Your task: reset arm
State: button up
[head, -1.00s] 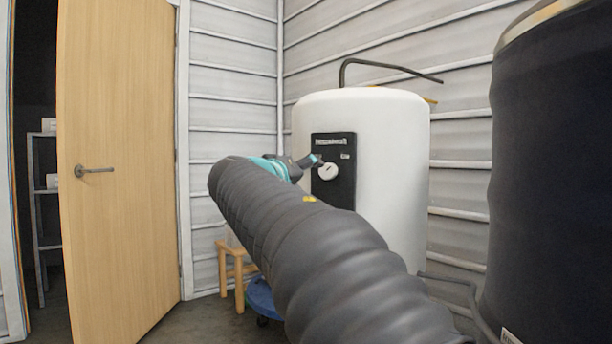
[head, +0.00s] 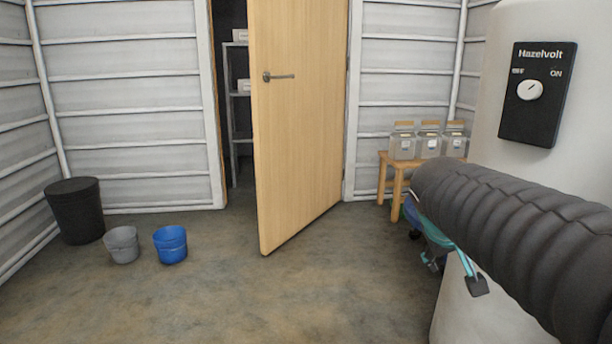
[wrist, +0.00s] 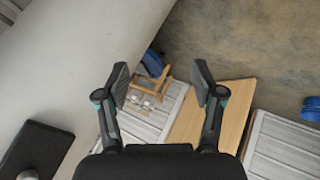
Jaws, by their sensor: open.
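My arm reaches in from the right in the head view and bends downward. My gripper (head: 455,276) hangs at its end, pointing down in front of the white tank (head: 490,312). In the wrist view, my gripper (wrist: 161,82) has its two fingers spread apart with nothing between them. The black Hazelvolt panel (head: 538,118) is on the tank, above the arm. Its white knob (head: 530,90) sits between the OFF and ON labels, its mark slanting toward the upper right. The panel (wrist: 38,143) is also at the lower left of the wrist view, apart from the fingers.
A wooden door (head: 300,120) stands ajar, with a shelf behind it. A wooden stool (head: 398,172) holds three clear containers (head: 402,147). A black bin (head: 75,212), a grey bucket (head: 122,245) and a blue bucket (head: 171,245) stand at the left. The middle floor is clear.

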jog(key=s+a+f+y+p, duration=0.1)
jog(key=s+a+y+p, duration=0.1)
jog(key=s+a, duration=0.3)
jog(key=s+a+f+y+p, duration=0.1)
jog(key=s+a+y+p, duration=0.2)
jog(key=s, duration=0.9)
jog(key=shift+s+a+f+m+p, duration=0.2)
jog(key=shift+a+f+m+p, duration=0.15)
jog(key=shift+a+p, duration=0.75)
